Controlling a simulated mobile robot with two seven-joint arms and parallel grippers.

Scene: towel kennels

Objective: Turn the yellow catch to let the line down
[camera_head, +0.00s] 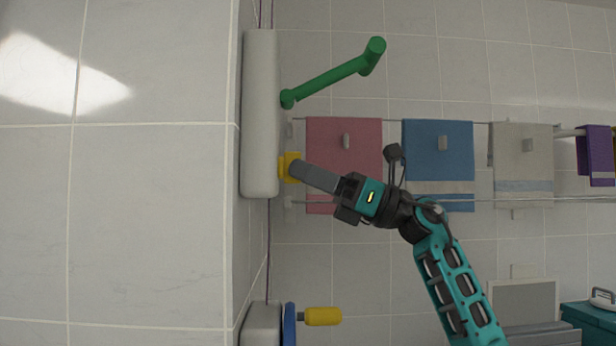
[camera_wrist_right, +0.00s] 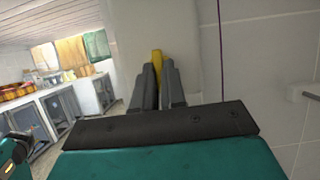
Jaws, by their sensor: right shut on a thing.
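The yellow catch (camera_head: 286,165) sticks out from the side of a long pale housing (camera_head: 260,110) in the head view. My right gripper (camera_head: 296,169) reaches it from the right, with its grey fingers closed on the catch. In the right wrist view the yellow catch (camera_wrist_right: 157,62) shows between and beyond the fingertips of the right gripper (camera_wrist_right: 158,82). The fingers hide part of it. A purple line (camera_head: 261,12) runs at the housing's end. Pink (camera_head: 330,135), blue (camera_head: 437,145) and beige (camera_head: 520,150) towels hang on thin rails. My left gripper's fingers are not seen.
A green crank handle (camera_head: 335,76) juts from the same housing, close to my right gripper. Below is a second pale housing (camera_head: 262,325) with a blue disc (camera_head: 289,325) and a yellow handle (camera_head: 322,316). A purple towel (camera_head: 598,150) hangs far right. Bare tiled wall fills the left.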

